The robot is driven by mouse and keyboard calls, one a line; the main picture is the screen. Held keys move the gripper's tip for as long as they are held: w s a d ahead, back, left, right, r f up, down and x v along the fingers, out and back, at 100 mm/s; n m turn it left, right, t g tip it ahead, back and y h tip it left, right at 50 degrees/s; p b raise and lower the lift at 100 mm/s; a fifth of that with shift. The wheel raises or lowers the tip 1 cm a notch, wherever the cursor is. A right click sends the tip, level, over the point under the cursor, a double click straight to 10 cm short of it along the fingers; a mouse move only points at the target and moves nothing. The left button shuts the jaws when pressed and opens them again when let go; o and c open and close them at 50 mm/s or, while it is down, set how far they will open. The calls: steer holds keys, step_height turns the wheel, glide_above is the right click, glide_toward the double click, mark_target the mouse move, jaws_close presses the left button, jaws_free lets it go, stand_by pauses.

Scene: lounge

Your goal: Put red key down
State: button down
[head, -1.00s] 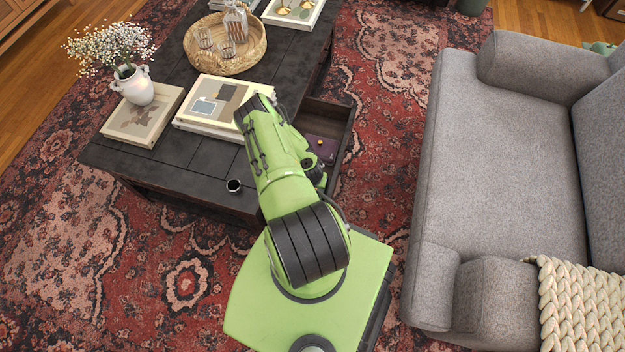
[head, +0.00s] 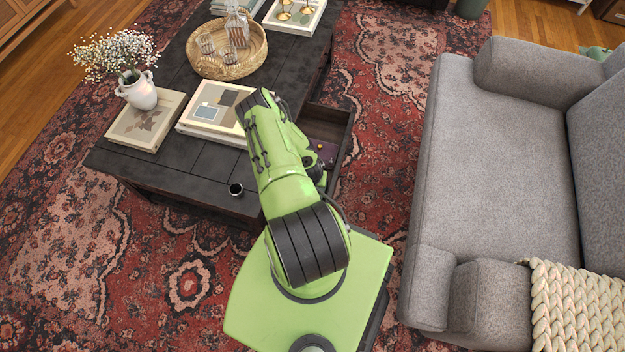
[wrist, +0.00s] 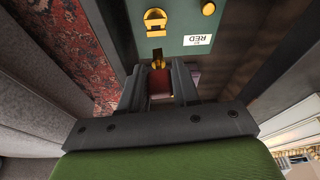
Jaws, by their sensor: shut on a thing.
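In the wrist view my gripper (wrist: 159,72) is shut on the red key (wrist: 160,84), whose red part lies between the fingers. A gold tip (wrist: 156,58) shows just beyond the fingertips, close to a teal box or panel (wrist: 178,42). That panel has a gold latch (wrist: 155,20), a gold knob and a white label (wrist: 198,40) reading RED. I cannot tell whether the key touches it. In the head view my arm hides the gripper and the key, beside the open drawer (head: 343,130) of the dark coffee table (head: 190,160).
A purple item (head: 328,152) with a small gold spot lies in the drawer. Books (head: 205,130), a vase (head: 138,92) and a woven tray (head: 195,65) occupy the tabletop. A grey sofa (head: 500,150) stands right, beyond rug.

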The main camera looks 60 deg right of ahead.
steer(key=shift+r, duration=0.35)
steer(key=shift+f, duration=0.1)
steer(key=w+a+r+n+t+p, duration=0.1)
steer(key=w+a+r+n+p, duration=0.15)
steer(key=w+a+r, duration=0.45)
steer(key=w+a+r+n+t+p, duration=0.1)
steer(key=w+a+r+n+p, duration=0.2)
steer(key=w+r, duration=0.8)
steer(key=w+a+r+n+y+p, duration=0.1)
steer(key=w+a+r+n, duration=0.2)
steer(key=a+r, duration=0.5)
steer(key=w+a+r+n+y+p, duration=0.1)
steer(key=a+r+n, duration=0.5)
steer(key=a, duration=0.7)
step_height(320, 180, up, 2)
steer(key=shift+w+a+y, duration=0.35)
steer(key=shift+w+y, duration=0.25)
steer(key=shift+w, duration=0.4)
